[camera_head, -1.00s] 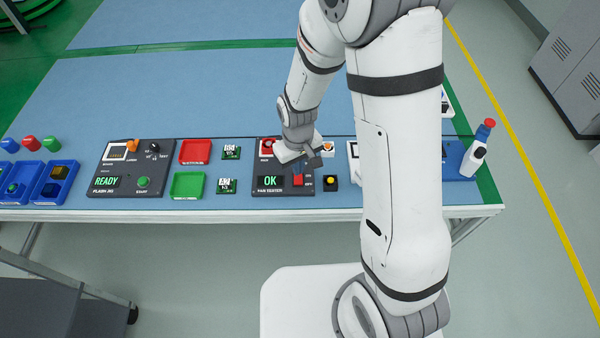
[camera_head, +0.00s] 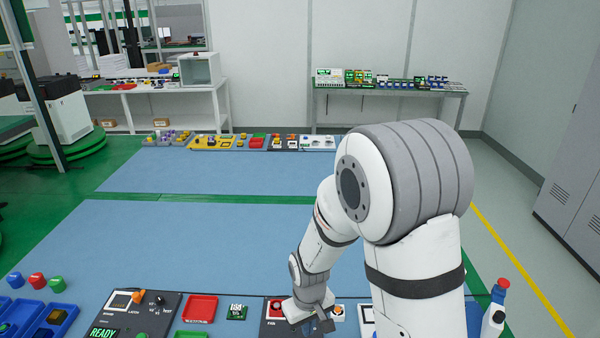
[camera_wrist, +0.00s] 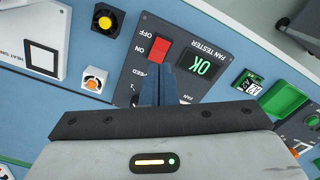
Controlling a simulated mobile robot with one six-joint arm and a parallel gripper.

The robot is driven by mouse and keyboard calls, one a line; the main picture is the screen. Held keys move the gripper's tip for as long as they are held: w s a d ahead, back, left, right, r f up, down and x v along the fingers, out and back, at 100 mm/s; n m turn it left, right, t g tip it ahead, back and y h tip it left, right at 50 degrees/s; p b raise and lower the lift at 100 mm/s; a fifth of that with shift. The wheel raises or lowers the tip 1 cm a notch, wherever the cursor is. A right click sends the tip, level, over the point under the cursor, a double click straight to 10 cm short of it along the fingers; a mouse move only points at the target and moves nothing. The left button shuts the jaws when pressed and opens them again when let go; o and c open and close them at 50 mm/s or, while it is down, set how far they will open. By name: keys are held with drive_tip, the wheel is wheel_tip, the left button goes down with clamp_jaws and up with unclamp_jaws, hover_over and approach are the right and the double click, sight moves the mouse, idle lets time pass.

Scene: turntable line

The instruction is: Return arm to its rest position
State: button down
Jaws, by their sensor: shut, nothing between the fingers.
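My arm reaches down over the front of the bench, and its wrist is above the fan tester in the head view. My gripper (camera_wrist: 158,85) shows in the wrist view as two dark blue fingers close together, shut with nothing between them. The fingertips are over the fan tester (camera_wrist: 190,40), just by its red ON/OFF switch (camera_wrist: 159,49). I cannot tell whether they touch it. The tester's display reads OK in green. In the head view the fan tester (camera_head: 270,328) is cut by the lower edge, and my gripper's fingertips are out of sight there.
A red tray (camera_head: 200,308), a small green board (camera_head: 237,312) and the flash jig (camera_head: 140,318) lie left of the tester. A bottle (camera_head: 496,310) stands at the right. An orange button (camera_wrist: 94,84) sits beside the tester. The blue mat (camera_head: 190,240) behind is clear.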

drive_tip(key=s+d+r+m+t, duration=0.1)
drive_tip(key=s+d+r+m, duration=0.1)
drive_tip(key=s+d+r, duration=0.2)
drive_tip(key=s+d+r+m+t, duration=0.1)
drive_tip(key=s+d+r, duration=0.3)
drive_tip(key=r, duration=0.6)
drive_tip(key=s+d+r+m+t, duration=0.1)
drive_tip(key=s+d+r, duration=0.3)
drive_tip(key=r, duration=0.4)
drive_tip(key=shift+s+d+m, duration=0.3)
drive_tip(key=shift+d+m, duration=0.1)
drive_tip(key=shift+m, duration=0.4)
